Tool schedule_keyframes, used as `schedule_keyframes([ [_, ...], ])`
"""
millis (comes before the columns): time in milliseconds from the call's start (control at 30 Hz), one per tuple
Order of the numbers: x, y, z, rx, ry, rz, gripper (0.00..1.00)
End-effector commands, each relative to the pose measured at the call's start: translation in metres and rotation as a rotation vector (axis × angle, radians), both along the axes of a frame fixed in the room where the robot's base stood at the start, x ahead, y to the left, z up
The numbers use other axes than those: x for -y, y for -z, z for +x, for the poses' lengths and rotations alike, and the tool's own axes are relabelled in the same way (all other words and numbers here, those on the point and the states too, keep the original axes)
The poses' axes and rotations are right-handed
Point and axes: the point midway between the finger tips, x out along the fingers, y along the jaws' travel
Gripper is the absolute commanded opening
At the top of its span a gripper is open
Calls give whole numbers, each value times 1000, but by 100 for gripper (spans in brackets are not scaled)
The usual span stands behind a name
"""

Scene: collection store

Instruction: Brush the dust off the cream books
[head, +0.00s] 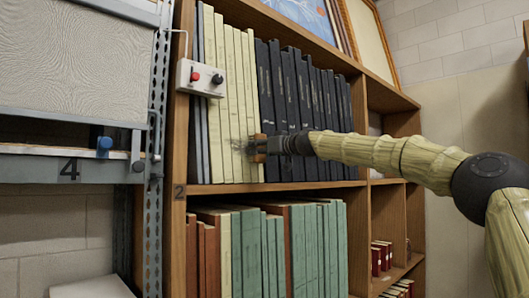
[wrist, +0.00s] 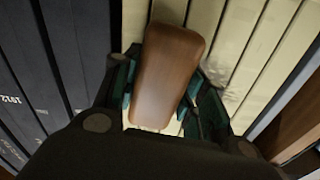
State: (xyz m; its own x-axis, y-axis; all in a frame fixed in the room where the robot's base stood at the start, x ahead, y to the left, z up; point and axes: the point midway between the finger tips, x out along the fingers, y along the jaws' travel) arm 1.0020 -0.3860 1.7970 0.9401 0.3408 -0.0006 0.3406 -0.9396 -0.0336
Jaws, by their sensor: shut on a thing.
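The cream books (head: 228,92) stand upright in a row at the left of the upper shelf. In the head view dark bristles or dust marks show just left of the gripper, against the cream spines. I cannot tell exactly where the bristles touch, as the handle hides them in the wrist view.
Dark blue volumes (head: 300,95) stand right of the cream books. A grey control box (head: 201,78) with a red button and a black knob sits at the shelf's left upright. Green and brown books (head: 250,240) fill the shelf below. A metal rack (head: 70,168) stands left.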

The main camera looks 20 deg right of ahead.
Motion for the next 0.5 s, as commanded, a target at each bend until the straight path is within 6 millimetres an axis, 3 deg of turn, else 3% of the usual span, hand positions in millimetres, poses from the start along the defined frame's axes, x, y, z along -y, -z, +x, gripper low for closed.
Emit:
schedule_keyframes([
  [500, -25, 1, -9, 0, 1, 0, 3],
])
